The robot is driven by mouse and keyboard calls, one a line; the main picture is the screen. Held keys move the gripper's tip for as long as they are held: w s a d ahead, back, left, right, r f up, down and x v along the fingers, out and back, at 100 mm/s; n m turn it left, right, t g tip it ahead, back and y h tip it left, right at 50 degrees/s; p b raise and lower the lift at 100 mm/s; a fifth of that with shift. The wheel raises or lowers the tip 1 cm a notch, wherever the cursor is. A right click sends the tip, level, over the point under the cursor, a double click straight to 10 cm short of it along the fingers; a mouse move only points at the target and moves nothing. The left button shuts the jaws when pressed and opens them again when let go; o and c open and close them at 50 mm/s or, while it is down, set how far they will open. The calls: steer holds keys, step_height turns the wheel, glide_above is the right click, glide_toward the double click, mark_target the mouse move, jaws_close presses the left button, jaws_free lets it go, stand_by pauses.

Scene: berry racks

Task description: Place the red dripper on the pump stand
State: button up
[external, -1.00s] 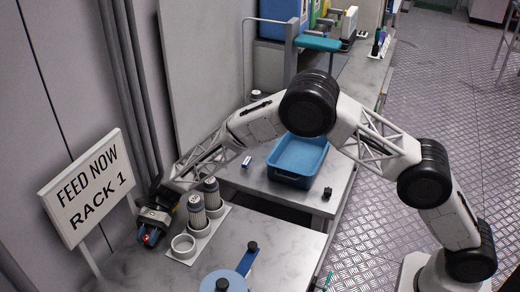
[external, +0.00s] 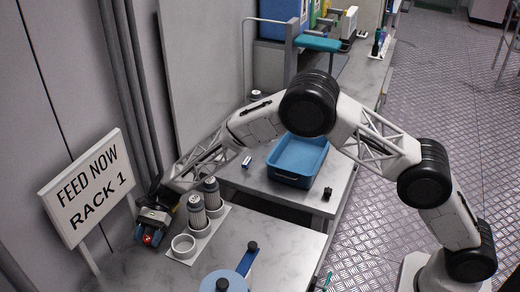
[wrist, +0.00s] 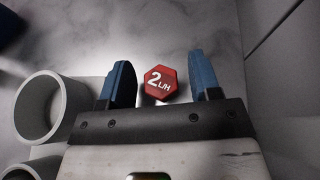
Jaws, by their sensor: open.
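The red dripper (wrist: 160,84) is a small hexagonal piece marked "2 L/H". In the wrist view it lies on the grey marbled bench top between my blue fingertips, with gaps on both sides. In the external view it is a small red spot (external: 147,240) by the fingers, near the sign. My gripper (wrist: 161,66) is open around the dripper and points down at the bench; it also shows in the external view (external: 151,233). I cannot tell for sure which fixture is the pump stand.
A white holder plate (external: 213,236) right of my gripper bears an empty ring (external: 184,246) and two bottles (external: 197,213). A "FEED NOW RACK 1" sign (external: 91,188) stands close at left. A blue disc (external: 226,285) with a black knob is in front; a blue tray (external: 292,178) sits behind.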

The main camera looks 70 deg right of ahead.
mark_target(146, 240)
steer(key=shift+w+d+r, duration=0.1)
steer(key=shift+d+r, duration=0.15)
steer(key=shift+d, duration=0.4)
steer(key=shift+v, duration=0.95)
step_height(146, 240, up, 7)
steer(key=shift+a+f, duration=0.1)
